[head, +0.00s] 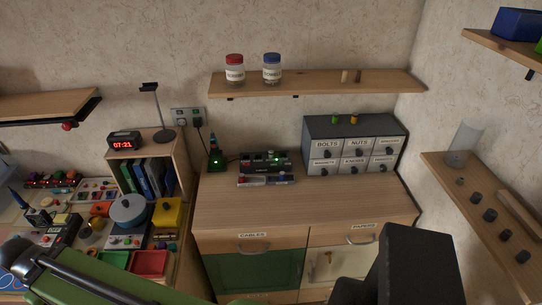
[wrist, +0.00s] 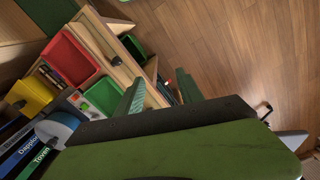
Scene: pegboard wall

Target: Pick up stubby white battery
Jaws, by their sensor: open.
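I cannot pick out a stubby white battery with certainty in either view. Small stick-like items lie in a dark tray (head: 165,238) at the right of the left desk; that tray also shows in the wrist view (wrist: 54,76), too small to tell their types. My gripper (wrist: 158,90) is open and empty in the wrist view. Its two green fingers point away over the desk's front edge, with drawers and floor beyond. In the head view my green arm crosses the bottom left, and my gripper's fingertips cannot be made out.
A red tray (head: 150,262) and a blue round pot (head: 128,210) crowd the left desk. The wooden cabinet (head: 300,208) has clear room in front of a black device (head: 265,163). Drawer units (head: 355,145) stand at its back right. A wall shelf (head: 310,84) holds two jars.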

